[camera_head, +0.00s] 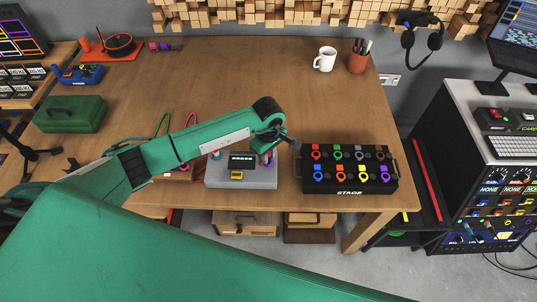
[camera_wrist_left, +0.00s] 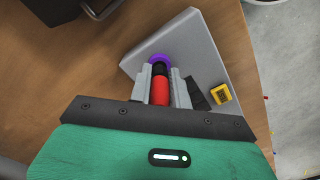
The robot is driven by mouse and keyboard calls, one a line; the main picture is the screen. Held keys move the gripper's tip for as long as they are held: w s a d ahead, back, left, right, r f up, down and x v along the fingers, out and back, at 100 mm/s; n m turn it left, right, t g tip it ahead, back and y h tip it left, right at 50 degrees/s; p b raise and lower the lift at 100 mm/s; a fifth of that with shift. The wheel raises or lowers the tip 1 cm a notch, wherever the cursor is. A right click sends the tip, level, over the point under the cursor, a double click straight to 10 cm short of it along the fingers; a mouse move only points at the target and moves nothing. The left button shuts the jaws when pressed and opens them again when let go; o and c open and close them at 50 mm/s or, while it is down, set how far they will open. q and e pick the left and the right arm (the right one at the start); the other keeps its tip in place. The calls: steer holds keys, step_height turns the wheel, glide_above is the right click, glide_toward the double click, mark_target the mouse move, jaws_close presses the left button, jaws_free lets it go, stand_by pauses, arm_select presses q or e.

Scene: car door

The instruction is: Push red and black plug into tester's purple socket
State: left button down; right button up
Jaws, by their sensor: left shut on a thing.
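The tester is a grey box (camera_head: 213,181) on the front part of the wooden table, with a dark display and a yellow part on top. It also fills the middle of the left wrist view (camera_wrist_left: 207,55). My left gripper (camera_head: 268,158) is over the tester's right side. In the left wrist view its two grey fingers (camera_wrist_left: 160,88) are shut on the red and black plug (camera_wrist_left: 160,91). The plug's black end overlaps the purple ring of the socket (camera_wrist_left: 158,58); how deep it sits I cannot tell. My right gripper is not in view.
A black STAGE box (camera_head: 348,192) with coloured sockets stands right of the tester. A green case (camera_head: 70,114) is at the left. A white mug (camera_head: 325,59) and a red pen cup (camera_head: 357,63) stand at the back. The middle back of the table is clear.

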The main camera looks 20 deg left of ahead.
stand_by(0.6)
arm_select(q)
steer(key=shift+b, duration=0.3)
steer(key=shift+f+b, duration=0.65)
stand_by(0.4)
steer(key=c, duration=1.2)
jaws_free()
steer(key=shift+c, duration=0.2)
steer(key=shift+r, duration=0.15)
step_height(320, 180, up, 12)
steer(key=b, duration=0.3)
steer(key=shift+r, duration=0.8)
steer(key=shift+d, duration=0.1)
